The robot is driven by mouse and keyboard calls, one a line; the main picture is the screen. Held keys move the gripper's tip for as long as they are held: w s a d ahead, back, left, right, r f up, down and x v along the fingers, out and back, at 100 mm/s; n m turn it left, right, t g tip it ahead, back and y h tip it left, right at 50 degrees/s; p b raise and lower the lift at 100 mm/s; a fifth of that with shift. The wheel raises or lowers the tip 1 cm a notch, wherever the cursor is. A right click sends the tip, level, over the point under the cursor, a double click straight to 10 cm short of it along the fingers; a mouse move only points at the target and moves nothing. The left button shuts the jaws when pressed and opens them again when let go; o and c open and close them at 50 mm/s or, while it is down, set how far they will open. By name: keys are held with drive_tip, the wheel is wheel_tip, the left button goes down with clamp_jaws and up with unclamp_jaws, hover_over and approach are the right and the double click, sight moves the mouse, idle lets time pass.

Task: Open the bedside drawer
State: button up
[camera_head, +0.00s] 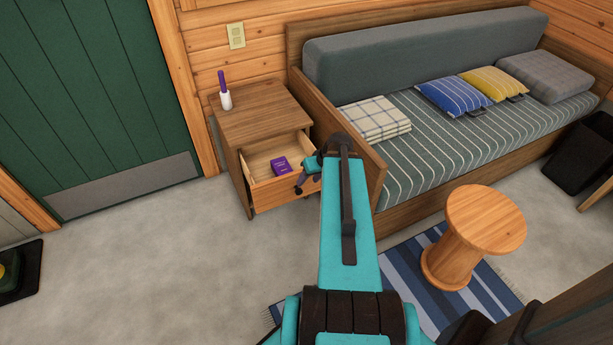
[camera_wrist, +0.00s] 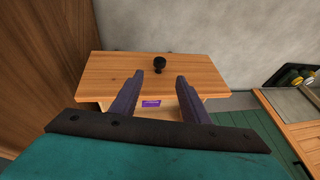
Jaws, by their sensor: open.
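The bedside cabinet (camera_head: 262,112) stands between the green door and the bed. Its drawer (camera_head: 285,192) is pulled out, so the inside shows. A small purple box (camera_head: 280,166) lies in it, and the box also shows in the wrist view (camera_wrist: 151,103). My gripper (camera_head: 300,184) is at the right part of the drawer front, partly hidden by my arm. In the wrist view its two dark fingers (camera_wrist: 160,76) are apart and empty. The round black drawer knob (camera_wrist: 159,64) shows just beyond the fingertips, on the wooden drawer front (camera_wrist: 200,72). I cannot tell whether they touch.
A white and purple bottle (camera_head: 225,96) stands on the cabinet top. The bed (camera_head: 450,130) with a folded blanket (camera_head: 374,120) and cushions is to the right. A round wooden stool (camera_head: 485,220) stands on a blue striped rug.

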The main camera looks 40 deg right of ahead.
drive_tip(key=shift+p+v, duration=2.05)
drive_tip(key=shift+p, duration=1.3)
